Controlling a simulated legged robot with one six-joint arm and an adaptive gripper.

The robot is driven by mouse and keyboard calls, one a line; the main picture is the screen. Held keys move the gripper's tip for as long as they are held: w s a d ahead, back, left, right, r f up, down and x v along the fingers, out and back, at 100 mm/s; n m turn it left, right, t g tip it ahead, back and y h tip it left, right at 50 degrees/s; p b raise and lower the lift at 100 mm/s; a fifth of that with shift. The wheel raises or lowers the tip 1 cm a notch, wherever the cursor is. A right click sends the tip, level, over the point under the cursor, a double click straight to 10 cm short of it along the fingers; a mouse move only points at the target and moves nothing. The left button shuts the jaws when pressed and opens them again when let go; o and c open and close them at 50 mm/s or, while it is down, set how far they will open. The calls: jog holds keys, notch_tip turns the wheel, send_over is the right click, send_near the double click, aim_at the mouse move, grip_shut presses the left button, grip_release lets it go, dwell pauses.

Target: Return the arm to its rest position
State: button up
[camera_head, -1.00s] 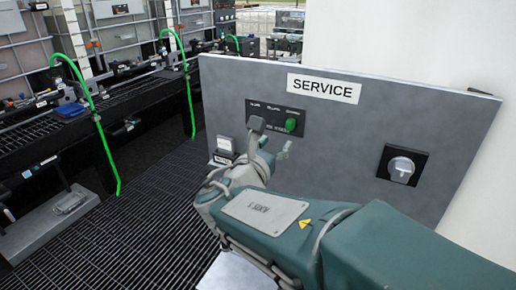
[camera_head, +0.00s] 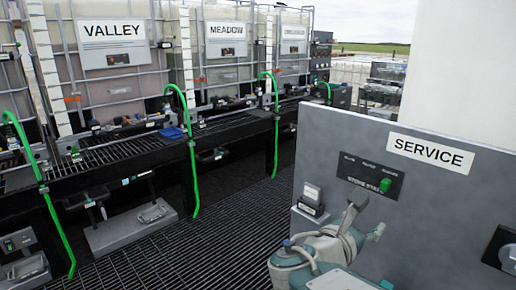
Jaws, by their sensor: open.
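My gripper (camera_head: 366,217) is at the lower right, in front of the grey service panel (camera_head: 425,205). Its two fingers are spread, with nothing visible between them. My green-grey arm (camera_head: 330,262) runs up from the bottom edge, and most of it is cut off by the frame. The fingers show just below the panel's dark plate with a green knob (camera_head: 385,185). I cannot tell how far they are from the panel.
A dark-framed fitting (camera_head: 505,252) shows at the right edge. Caged totes labelled VALLEY (camera_head: 113,42) and MEADOW (camera_head: 226,38) stand behind a rack with green hoses (camera_head: 190,140). The grated floor (camera_head: 215,240) is open at the centre.

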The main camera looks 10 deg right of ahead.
jog(key=s+f+m+g+y, duration=0.55)
jog(key=s+f+m, duration=0.35)
jog(key=m, duration=0.3)
jog(key=s+a+f+m+t+y, duration=0.1)
jog(key=s+a+m+y, duration=0.2)
jog(key=a+m+y, duration=0.5)
jog(key=m, duration=0.4)
jog(key=shift+s+a+f, duration=0.15)
jog(key=shift+a+f, duration=0.25)
jog(key=shift+d+y, duration=0.15)
jog(key=shift+y, duration=0.1)
